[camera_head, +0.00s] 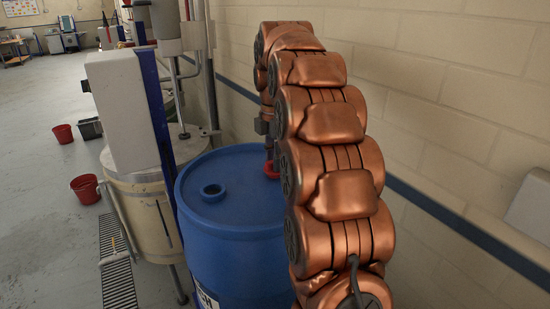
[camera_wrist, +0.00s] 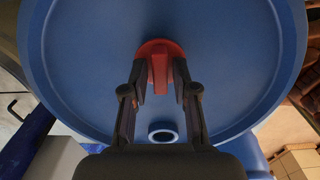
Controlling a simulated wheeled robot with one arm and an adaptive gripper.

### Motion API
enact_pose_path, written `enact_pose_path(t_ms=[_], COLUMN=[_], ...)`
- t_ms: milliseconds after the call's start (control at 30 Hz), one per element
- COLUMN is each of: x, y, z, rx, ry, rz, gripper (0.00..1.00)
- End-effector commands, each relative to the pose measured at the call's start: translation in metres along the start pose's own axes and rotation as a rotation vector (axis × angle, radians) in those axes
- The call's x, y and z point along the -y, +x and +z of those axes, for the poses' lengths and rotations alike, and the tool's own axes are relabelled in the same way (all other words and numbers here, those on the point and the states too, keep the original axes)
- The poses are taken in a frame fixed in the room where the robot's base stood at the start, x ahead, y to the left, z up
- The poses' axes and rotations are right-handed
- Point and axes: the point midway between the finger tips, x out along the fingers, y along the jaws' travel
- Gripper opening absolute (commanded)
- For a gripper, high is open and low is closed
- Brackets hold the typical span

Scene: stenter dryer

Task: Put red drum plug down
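In the head view, a small red part of the plug (camera_head: 272,169) shows beside my arm. My gripper (camera_wrist: 160,82) points down at the lid with one finger on each side of the grip bar. Narrow gaps seem to show between bar and fingers, so it looks open.
An open round bung hole (camera_head: 212,192) is on the drum's lid, opposite the plug. A cream vessel with a white box (camera_head: 118,110) stands close on the left. A brick wall (camera_head: 460,80) runs along the right. Red buckets (camera_head: 86,188) stand on the open floor at left.

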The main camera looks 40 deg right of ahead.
Motion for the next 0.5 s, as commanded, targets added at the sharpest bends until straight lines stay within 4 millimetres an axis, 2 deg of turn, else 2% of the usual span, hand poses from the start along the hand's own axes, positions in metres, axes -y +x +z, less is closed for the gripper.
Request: enact_pose_path(t_ms=[67,500], x=[0.0000,0.0000], y=[0.0000,-0.0045], z=[0.0000,0.0003], rx=[0.000,0.001], ry=[0.000,0.000], rz=[0.000,0.000], gripper=[0.40,0.40])
